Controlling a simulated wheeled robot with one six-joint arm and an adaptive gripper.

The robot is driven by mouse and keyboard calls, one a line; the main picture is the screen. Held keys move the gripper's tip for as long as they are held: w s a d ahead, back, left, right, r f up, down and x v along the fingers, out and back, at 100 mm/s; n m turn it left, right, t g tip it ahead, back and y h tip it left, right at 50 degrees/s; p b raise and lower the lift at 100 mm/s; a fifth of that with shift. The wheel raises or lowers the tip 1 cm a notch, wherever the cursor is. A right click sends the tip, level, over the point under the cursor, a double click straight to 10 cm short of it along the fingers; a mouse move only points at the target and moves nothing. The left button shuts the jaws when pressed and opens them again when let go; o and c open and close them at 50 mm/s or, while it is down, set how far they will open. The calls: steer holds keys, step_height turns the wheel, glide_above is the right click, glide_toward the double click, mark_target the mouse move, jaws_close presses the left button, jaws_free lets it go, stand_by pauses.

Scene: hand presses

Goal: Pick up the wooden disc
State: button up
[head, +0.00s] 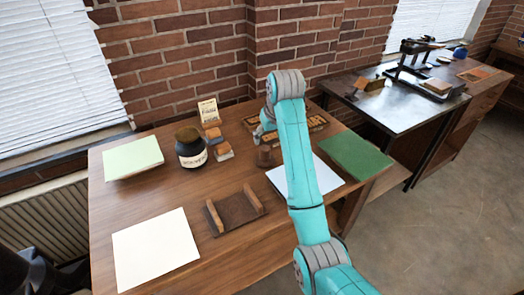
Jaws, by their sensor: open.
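A small brown round wooden piece (265,157) stands on the wooden table just left of my arm; it looks like the wooden disc, but its shape is too small to tell surely. My gripper (264,139) is at the arm's end, just above this piece and largely hidden behind my turquoise arm links. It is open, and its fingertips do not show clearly. I cannot tell whether it touches the piece.
The table (120,200) bears a black jar (191,154), small blocks (223,152), a card (208,112), a type tray (310,121), a wooden cradle (237,212), white sheet (155,249), pale green sheet (132,158) and green mat (354,155). A dark bench (400,112) stands right.

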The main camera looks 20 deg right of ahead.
mark_target(266, 149)
steer(key=x, duration=1)
steer(key=shift+d+f, duration=0.15)
steer(key=shift+f, duration=0.05)
steer(key=c, duration=1.1)
